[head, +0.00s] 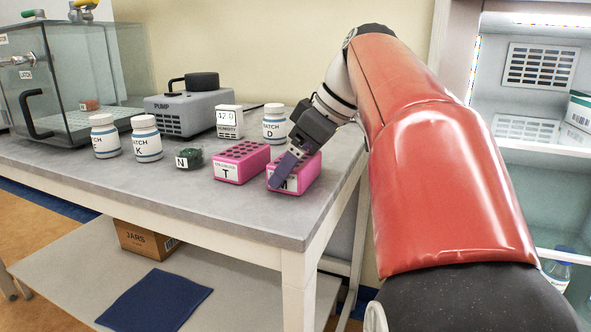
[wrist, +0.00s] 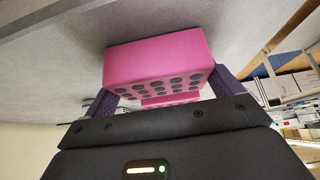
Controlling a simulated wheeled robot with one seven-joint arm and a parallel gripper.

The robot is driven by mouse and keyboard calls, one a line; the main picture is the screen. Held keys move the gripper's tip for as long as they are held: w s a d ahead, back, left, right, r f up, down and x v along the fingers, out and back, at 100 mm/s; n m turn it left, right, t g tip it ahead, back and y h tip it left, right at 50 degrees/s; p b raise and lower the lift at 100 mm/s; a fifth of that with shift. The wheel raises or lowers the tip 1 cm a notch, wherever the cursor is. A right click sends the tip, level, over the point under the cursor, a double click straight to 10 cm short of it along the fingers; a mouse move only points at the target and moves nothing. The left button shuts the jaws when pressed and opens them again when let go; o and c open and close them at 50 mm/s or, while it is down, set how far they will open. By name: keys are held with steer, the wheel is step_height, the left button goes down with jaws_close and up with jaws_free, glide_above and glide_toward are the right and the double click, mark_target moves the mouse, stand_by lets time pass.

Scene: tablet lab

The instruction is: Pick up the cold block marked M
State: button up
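The cold block marked M (head: 308,177) is a pink block at the right front of the grey table, apparently resting on it. My gripper (head: 286,167) reaches down over it, and a purple finger crosses its front label, leaving only part of the letter visible. In the wrist view, the pink block (wrist: 155,62) with rows of dark holes lies between my two purple fingers, one at each side. I cannot tell whether the fingers press on it or stand slightly clear. A similar pink block marked T (head: 240,163) stands just left of it.
The grey pump (head: 188,110) and a glass box (head: 75,75) are farther back. The table's front edge is close to the blocks.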

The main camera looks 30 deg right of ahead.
steer(key=c, duration=0.4)
steer(key=shift+r, duration=0.15)
